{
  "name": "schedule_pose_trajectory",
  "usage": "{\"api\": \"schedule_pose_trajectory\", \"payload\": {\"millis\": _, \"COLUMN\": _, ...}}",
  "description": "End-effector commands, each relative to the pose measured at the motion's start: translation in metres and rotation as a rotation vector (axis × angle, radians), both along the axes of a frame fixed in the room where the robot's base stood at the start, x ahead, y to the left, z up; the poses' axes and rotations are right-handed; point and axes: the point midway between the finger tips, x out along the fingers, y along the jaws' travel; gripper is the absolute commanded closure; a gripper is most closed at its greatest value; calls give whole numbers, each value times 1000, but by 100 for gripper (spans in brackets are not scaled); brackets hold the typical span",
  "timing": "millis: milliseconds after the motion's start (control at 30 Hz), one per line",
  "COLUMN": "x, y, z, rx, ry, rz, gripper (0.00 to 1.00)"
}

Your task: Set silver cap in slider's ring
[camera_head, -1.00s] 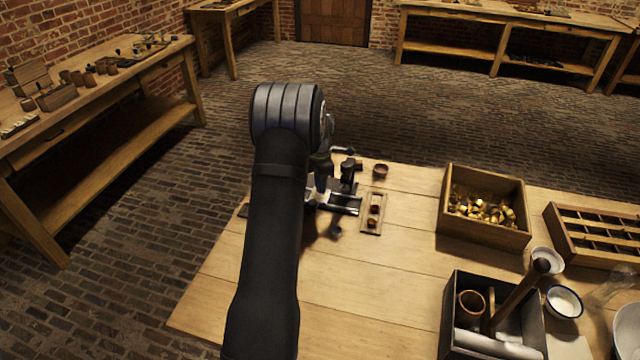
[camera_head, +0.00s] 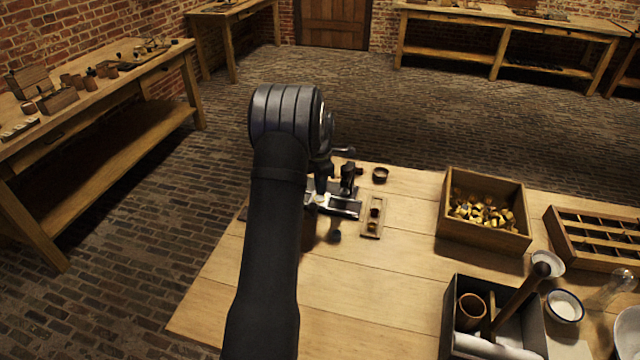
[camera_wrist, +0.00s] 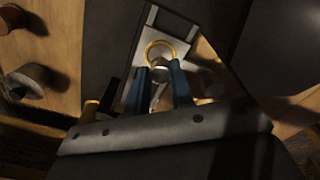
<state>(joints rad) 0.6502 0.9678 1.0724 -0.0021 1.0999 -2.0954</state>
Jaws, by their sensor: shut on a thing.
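My gripper (camera_wrist: 160,75) shows in the wrist view as two dark blue fingers, shut on a small silvery piece that looks like the silver cap (camera_wrist: 158,88). The fingers hide most of it. The slider's brass ring (camera_wrist: 167,46) shows just beyond the fingertips, on a pale metal slider (camera_wrist: 152,42). I cannot tell whether the cap touches the ring. In the head view the metal apparatus (camera_head: 340,207) stands beside my arm, which hides the fingertips and the cap.
A wooden plate (camera_head: 372,230) with small brown pieces lies right of the apparatus, and a small brown cup (camera_head: 380,175) stands behind. A wooden box (camera_head: 482,238) of brass pieces, a compartment tray (camera_head: 566,230) and a dark tool box (camera_head: 450,310) stand farther right.

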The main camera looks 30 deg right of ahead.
Motion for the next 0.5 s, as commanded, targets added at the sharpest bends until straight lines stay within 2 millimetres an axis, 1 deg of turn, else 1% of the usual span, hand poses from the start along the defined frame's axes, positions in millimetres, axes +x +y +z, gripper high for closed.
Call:
{"api": "schedule_pose_trajectory", "payload": {"millis": 200, "x": 0, "y": 0, "z": 1, "rx": 0, "ry": 0, "rz": 0, "gripper": 99}}
{"api": "schedule_pose_trajectory", "payload": {"millis": 500, "x": 0, "y": 0, "z": 10, "rx": 0, "ry": -1, "rz": 0, "gripper": 99}}
